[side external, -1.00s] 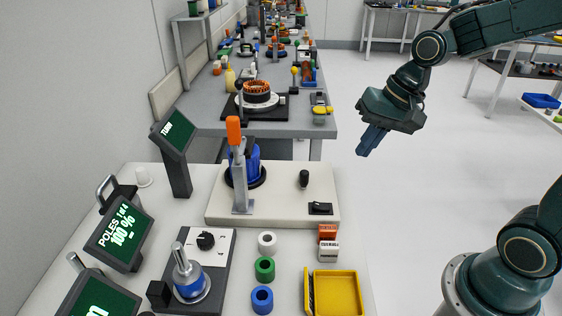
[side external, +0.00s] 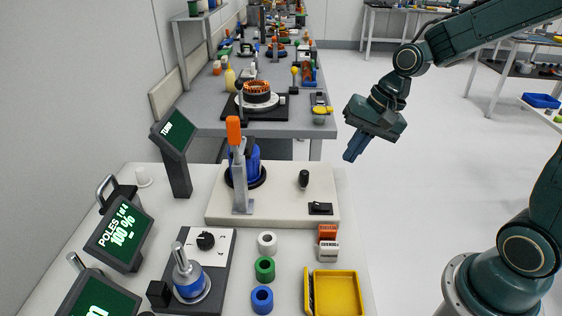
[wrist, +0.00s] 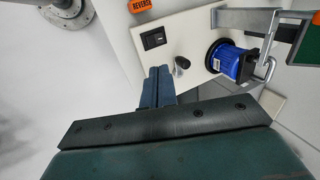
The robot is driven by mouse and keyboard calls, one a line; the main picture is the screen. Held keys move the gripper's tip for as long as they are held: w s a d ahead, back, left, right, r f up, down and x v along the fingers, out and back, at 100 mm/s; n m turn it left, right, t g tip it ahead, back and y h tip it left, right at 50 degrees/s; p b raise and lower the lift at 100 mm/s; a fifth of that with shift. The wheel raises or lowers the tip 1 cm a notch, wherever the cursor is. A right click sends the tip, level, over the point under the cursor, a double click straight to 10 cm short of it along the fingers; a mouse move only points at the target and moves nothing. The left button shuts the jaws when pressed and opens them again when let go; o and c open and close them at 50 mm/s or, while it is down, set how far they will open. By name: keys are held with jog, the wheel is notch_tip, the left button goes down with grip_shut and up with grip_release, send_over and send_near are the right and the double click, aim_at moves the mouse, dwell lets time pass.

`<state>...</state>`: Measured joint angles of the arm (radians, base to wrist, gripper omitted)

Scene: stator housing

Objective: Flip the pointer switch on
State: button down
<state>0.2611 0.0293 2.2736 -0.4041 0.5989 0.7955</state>
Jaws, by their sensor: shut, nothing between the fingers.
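In the side view, a black pointer knob (side external: 205,240) sits on a white plate of the dark fixture at the front left. On the cream board behind it are a black-handled lever (side external: 304,179) and a black rocker switch (side external: 320,208). I cannot tell for sure which of these the task names. The lever (wrist: 181,64) and rocker (wrist: 154,38) also show in the wrist view, ahead of the fingers. My gripper (side external: 350,158) is shut and empty, in the air right of the board and touching nothing. Its fingertips (wrist: 158,70) are together in the wrist view.
A tall clamp with an orange handle (side external: 234,130) stands before a blue motor (side external: 253,168) on the board. Several coloured rings, a yellow tray (side external: 333,292) and orange and white blocks (side external: 328,240) lie in front. Screens stand at the left.

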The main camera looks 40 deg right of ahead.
aim_at(319, 205)
jog(key=shift+x, duration=6.9)
jog(key=shift+s+d, duration=0.1)
jog(key=shift+a+f+g+h, duration=0.3)
jog(key=shift+f+g+h, duration=0.1)
jog(key=shift+g+h, duration=0.1)
jog(key=shift+d, duration=0.15)
jog(key=shift+d, duration=0.1)
